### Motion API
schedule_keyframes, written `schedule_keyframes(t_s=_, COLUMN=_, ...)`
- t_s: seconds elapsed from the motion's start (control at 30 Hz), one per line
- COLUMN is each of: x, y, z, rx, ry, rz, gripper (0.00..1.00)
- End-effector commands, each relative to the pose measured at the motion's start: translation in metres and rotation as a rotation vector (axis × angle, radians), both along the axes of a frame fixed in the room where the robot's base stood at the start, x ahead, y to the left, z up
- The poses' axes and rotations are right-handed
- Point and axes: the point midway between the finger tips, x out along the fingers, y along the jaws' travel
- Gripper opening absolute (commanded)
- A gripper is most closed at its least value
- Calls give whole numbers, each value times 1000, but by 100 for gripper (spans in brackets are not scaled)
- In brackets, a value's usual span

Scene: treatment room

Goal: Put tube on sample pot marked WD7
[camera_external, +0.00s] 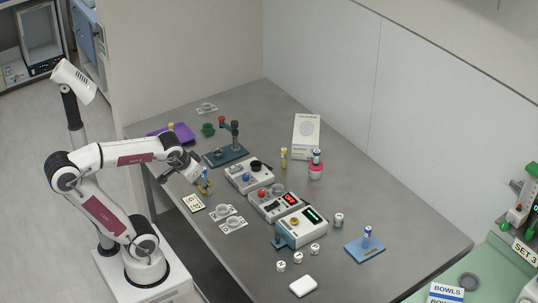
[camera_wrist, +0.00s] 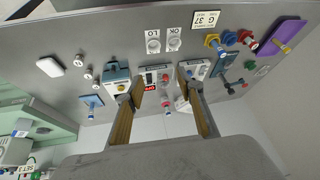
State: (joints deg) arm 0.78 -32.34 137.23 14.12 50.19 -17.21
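My gripper (camera_external: 206,187) hangs over the near left side of the table. In the wrist view its two tan fingers (camera_wrist: 163,130) are wide apart with nothing visible between them. An upright tube with a blue band (camera_external: 367,233) stands on a blue stand (camera_external: 360,251) at the right. Another blue-banded tube (camera_external: 316,157) sits on a red-and-white pot (camera_external: 316,173) at the back. A yellowish tube (camera_external: 283,158) stands left of it. Small white pots (camera_external: 281,266), (camera_external: 298,257), (camera_external: 315,249) stand near the front edge. A pot (camera_external: 339,220) stands behind them. I cannot read WD7 on any pot.
Devices (camera_external: 274,203) with displays fill the table's middle. A purple tray (camera_external: 171,134) lies far left, with a blue-based stand (camera_external: 225,156) nearby. A card (camera_external: 193,203) and a white block (camera_external: 303,286) lie near the front edge.

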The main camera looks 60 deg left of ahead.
Motion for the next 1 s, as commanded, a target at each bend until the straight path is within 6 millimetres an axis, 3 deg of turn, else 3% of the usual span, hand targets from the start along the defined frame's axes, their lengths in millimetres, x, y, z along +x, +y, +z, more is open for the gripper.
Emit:
schedule_keyframes(t_s=0.13, x=-25, y=-21, z=-5, rx=-51, ry=-9, rz=-86, gripper=37)
schedule_keyframes(t_s=0.33, x=-43, y=-41, z=-10, rx=-94, ry=-24, rz=-172, gripper=37)
schedule_keyframes(t_s=1.0, x=-48, y=-46, z=-11, rx=-105, ry=-27, rz=-197, gripper=37)
